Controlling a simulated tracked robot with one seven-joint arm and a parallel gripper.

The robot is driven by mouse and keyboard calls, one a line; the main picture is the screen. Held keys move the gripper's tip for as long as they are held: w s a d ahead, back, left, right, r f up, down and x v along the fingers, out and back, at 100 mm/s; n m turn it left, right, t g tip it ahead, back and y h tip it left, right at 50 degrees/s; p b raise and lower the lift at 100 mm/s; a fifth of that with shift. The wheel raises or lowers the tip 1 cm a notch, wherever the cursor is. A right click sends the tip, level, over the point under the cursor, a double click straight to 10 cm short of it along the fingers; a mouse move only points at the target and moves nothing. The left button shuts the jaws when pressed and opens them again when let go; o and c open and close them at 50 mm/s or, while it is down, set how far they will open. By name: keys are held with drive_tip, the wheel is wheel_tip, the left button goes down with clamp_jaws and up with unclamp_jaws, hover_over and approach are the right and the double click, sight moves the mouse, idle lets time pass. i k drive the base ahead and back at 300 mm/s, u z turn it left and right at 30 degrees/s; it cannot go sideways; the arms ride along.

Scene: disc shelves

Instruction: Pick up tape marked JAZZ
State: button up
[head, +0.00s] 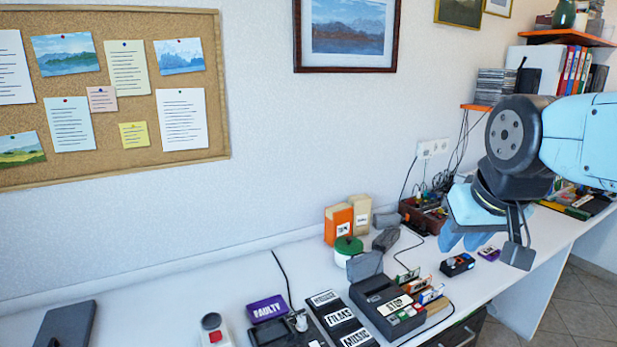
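No label reading JAZZ is legible in the head view. Several small tapes (432,294) stand close together beside a dark device (378,298) with a white-labelled front. A black tape or small box (458,264) lies farther right on the desk, and a small purple one (488,253) lies beside it. Their labels are too small to read. My gripper (465,241), light blue, hangs above the right part of the desk, near the black and purple items. It seems to hold nothing, but its finger opening is unclear.
Black trays labelled FILMS and MUSIC (341,320) and a purple FAULTY box (267,308) stand at the front of the white desk (165,310). Orange and beige boxes (339,224), a green-lidded pot (348,246) and cables stand behind. A red-button box (213,329) is left.

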sight(425, 298)
drive_tip(key=u, duration=0.4)
drive_tip(key=k, duration=0.95)
drive_tip(key=z, duration=0.5)
